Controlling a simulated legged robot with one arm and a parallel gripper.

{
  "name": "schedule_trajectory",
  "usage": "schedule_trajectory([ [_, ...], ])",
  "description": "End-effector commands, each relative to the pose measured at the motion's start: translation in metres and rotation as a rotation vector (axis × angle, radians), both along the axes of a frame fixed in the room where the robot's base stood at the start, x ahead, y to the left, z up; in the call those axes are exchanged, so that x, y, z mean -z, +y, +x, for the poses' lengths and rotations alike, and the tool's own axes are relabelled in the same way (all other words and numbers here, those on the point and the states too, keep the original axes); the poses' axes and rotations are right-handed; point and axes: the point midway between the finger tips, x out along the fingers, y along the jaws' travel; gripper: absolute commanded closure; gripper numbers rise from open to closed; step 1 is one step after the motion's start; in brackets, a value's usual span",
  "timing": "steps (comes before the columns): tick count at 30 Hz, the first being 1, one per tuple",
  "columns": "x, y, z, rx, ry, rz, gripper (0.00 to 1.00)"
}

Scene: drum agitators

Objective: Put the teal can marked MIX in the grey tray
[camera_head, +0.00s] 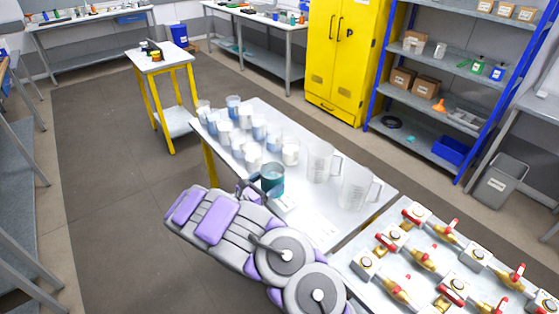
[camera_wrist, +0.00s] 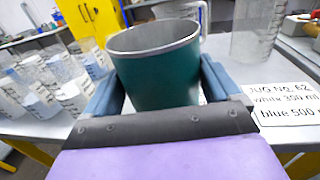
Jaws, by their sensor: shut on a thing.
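The teal can (camera_head: 272,180) is an open-topped cylinder with a pale rim. It also shows in the wrist view (camera_wrist: 155,80), upright or nearly so, with its mouth toward the camera. My gripper (camera_wrist: 160,92) has a blue-grey finger on each side of the can and is shut on it. In the head view the can is at the near edge of the white table (camera_head: 325,232); I cannot tell whether it touches the tabletop. No MIX marking shows on the side facing me. I cannot make out a grey tray in either view.
Several beakers (camera_head: 258,127) with white or blue contents stand behind the can. Two clear jugs (camera_head: 321,162) (camera_head: 357,187) stand to its right. A card (camera_wrist: 285,103) reads "JUG NO. 62, white 300 ml, blue 500". Brass valves (camera_head: 397,288) fill the bench at lower right. Floor at left is clear.

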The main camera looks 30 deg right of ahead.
Motion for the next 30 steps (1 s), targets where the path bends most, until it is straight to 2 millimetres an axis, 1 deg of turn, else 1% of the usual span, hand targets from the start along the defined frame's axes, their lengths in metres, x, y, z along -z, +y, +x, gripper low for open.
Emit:
schedule_trajectory([
  [1,0.002,-0.012,0.004,0.006,-0.003,0.001,0.61],
  [6,0.007,-0.046,0.027,0.006,-0.004,0.004,0.61],
  [12,0.010,-0.082,0.051,0.005,-0.006,0.000,0.61],
  [16,0.011,-0.100,0.065,0.003,-0.006,-0.002,0.61],
  [19,0.012,-0.108,0.072,0.001,-0.002,-0.001,0.61],
  [26,0.012,-0.119,0.078,0.001,-0.003,-0.001,0.61],
  [27,0.014,-0.121,0.079,0.000,-0.004,-0.002,0.61],
  [30,0.030,-0.120,0.079,-0.001,-0.003,-0.001,0.61],
])
